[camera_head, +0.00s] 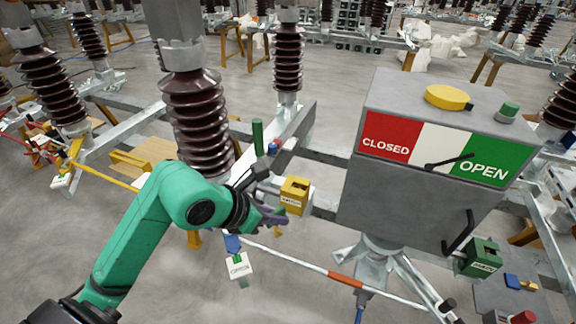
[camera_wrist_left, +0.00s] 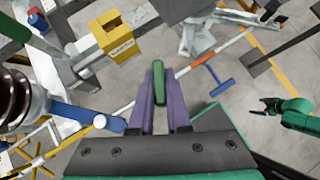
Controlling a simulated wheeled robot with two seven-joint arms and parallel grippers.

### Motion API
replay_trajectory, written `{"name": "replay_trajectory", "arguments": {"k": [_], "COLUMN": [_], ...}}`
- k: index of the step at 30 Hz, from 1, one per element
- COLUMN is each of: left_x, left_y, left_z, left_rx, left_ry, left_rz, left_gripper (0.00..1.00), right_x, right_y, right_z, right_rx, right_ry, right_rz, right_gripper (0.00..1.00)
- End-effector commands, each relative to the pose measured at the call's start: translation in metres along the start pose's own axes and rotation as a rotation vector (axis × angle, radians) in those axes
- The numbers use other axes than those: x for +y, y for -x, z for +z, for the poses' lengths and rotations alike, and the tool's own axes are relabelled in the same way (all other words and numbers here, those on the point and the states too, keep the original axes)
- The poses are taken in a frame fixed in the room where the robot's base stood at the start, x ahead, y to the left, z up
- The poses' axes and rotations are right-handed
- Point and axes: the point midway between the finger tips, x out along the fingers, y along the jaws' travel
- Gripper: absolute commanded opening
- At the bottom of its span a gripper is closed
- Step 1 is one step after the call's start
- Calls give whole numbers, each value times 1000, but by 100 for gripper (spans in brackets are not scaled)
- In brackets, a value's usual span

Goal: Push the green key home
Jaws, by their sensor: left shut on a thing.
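The green key (camera_wrist_left: 159,82) is between the purple fingers of my left gripper (camera_wrist_left: 157,92), which is shut on it. In the head view my left gripper (camera_head: 268,216) is in front of and just left of the yellow lock box (camera_head: 294,195), and I cannot make out the key there. The yellow lock box also shows ahead and left of the key in the left wrist view (camera_wrist_left: 118,40), apart from it. A green lock box (camera_head: 481,258) is at the lower right in the head view. My right gripper (camera_wrist_left: 268,105) is small at the right of the wrist view, its fingers apart.
A grey cabinet (camera_head: 400,197) with a CLOSED/OPEN panel (camera_head: 434,148) stands right of my left gripper. A brown insulator (camera_head: 199,120) stands close behind my left arm. A green post (camera_head: 257,137) rises near the gripper. A red-and-white rod (camera_head: 345,280) crosses below.

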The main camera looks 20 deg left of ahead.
Motion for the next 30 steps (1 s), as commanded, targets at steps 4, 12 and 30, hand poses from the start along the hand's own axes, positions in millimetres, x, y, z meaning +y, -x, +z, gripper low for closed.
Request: {"name": "replay_trajectory", "arguments": {"k": [4,12,30], "left_x": [-1,3,99], "left_y": [4,-2,-38], "left_z": [3,7,142], "left_rx": [1,-2,-10], "left_ry": [1,8,330], "left_rz": [-3,7,303], "left_gripper": [0,0,0], "right_x": [7,20,3], "right_y": [6,3,-35], "right_z": [3,9,10], "right_rx": [-5,-15,-11], "right_ry": [-1,-3,-2], "right_rz": [10,27,5], "right_gripper": [100,100,100]}}
